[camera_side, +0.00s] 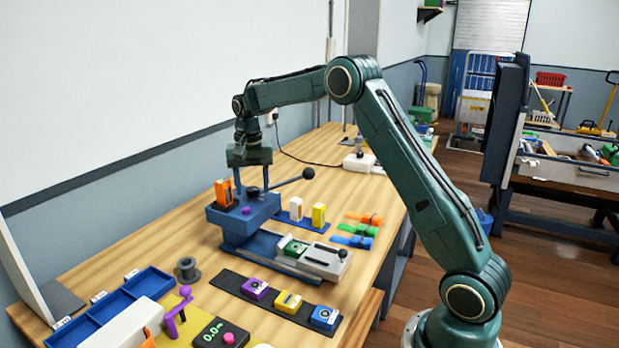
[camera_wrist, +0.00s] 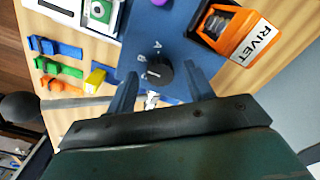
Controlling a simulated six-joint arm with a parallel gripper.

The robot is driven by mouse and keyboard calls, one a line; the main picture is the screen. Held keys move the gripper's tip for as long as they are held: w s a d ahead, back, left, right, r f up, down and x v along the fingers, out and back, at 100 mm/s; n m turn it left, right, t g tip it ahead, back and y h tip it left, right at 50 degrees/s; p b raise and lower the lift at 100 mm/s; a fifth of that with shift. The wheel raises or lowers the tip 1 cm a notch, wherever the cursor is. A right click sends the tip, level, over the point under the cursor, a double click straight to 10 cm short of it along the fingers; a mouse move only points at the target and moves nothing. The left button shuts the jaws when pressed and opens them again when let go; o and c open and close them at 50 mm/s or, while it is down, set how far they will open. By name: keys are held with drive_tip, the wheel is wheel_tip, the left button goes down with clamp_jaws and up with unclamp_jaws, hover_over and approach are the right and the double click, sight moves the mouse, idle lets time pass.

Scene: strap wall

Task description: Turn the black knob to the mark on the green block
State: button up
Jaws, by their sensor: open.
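The black knob (camera_wrist: 160,72) sits on top of the blue machine (camera_wrist: 137,38), with small white letters A, B and a third, likely C, along one side. I cannot tell surely which letter its pointer faces. My gripper (camera_wrist: 161,80) is open, with one finger on each side of the knob; contact is not clear. In the side view my gripper (camera_side: 253,184) points down over the blue machine (camera_side: 242,220). The green block (camera_side: 296,248) lies in the grey slide at the machine's front. It also shows in the wrist view (camera_wrist: 111,11); its mark is unreadable.
A lever with a black ball (camera_side: 308,173) sticks out right of my gripper. An orange RIVET box (camera_wrist: 232,30) stands on the machine's other side. A purple button (camera_side: 246,211) is on the machine. Colored blocks lie on a dark strip (camera_side: 225,284) in front.

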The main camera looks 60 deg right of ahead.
sight(253, 191)
wheel_tip(253, 191, up, 14)
drive_tip(key=shift+f, duration=0.2)
idle(0.5)
drive_tip(key=shift+r, duration=0.1)
drive_tip(key=s+a+r+n+t, duration=0.1)
drive_tip(key=s+a+r+n, duration=0.2)
drive_tip(key=s+a, duration=0.35)
drive_tip(key=s+a+r+n+t, duration=0.2)
drive_tip(key=s+a+r, duration=0.15)
drive_tip(key=s, duration=0.65)
drive_tip(key=s+a+f+n+t, duration=0.1)
drive_tip(key=s+a+f+n, duration=0.1)
drive_tip(key=s+f, duration=0.3)
drive_tip(key=s+a+f+n+t, duration=0.1)
drive_tip(key=s+a+f+n, duration=0.2)
drive_tip(key=s, duration=1)
wheel_tip(253, 191, down, 2)
drive_tip(key=shift+s+a+f+n+t, duration=0.1)
drive_tip(key=shift+s+a+n+t, duration=0.2)
drive_tip(key=shift+s+a, duration=0.1)
